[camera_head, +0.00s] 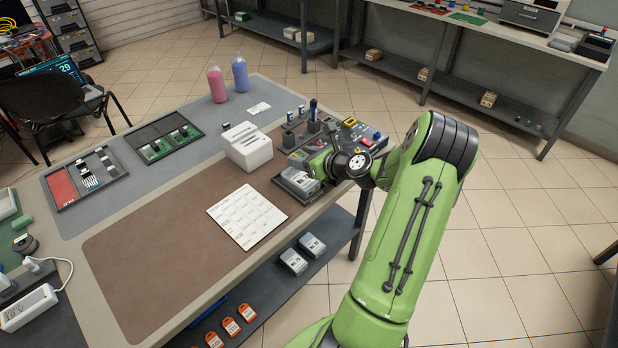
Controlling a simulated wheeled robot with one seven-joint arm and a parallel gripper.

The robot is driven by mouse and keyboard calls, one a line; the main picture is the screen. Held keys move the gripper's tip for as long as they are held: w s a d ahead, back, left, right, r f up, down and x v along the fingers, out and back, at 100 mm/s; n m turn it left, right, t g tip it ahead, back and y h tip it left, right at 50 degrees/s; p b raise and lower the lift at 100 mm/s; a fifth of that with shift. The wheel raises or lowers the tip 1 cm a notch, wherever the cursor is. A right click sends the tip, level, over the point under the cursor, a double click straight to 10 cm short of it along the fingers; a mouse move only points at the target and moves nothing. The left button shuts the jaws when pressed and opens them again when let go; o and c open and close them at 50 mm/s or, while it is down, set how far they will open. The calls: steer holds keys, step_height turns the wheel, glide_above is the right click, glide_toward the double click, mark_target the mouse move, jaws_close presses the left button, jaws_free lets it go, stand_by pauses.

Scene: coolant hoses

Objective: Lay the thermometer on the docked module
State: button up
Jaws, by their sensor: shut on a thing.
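A grey, white-labelled module (298,179) sits at the dark dock (285,187) near the table's right edge. My gripper (315,168) is at the module's right end and appears shut on it; the fingertips are small and partly hidden by my wrist. I cannot tell whether the module is fully seated. I cannot pick out the thermometer for certain; slim blue-topped items (313,108) stand upright in dark holders behind my gripper.
A white slotted block (248,148) and a printed sheet (247,215) lie left of the dock. Two grey modules (293,261) and orange-labelled units (231,327) are on the lower shelf. Pink (217,86) and blue bottles (240,75) stand behind. The brown mat (150,260) is mostly clear.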

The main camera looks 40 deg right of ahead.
mark_target(304, 179)
step_height(304, 179, down, 6)
steer(key=shift+r+b, duration=0.25)
steer(key=shift+b, duration=0.5)
steer(key=shift+f, duration=0.15)
steer(key=o, duration=1)
steer(key=shift+o, duration=0.2)
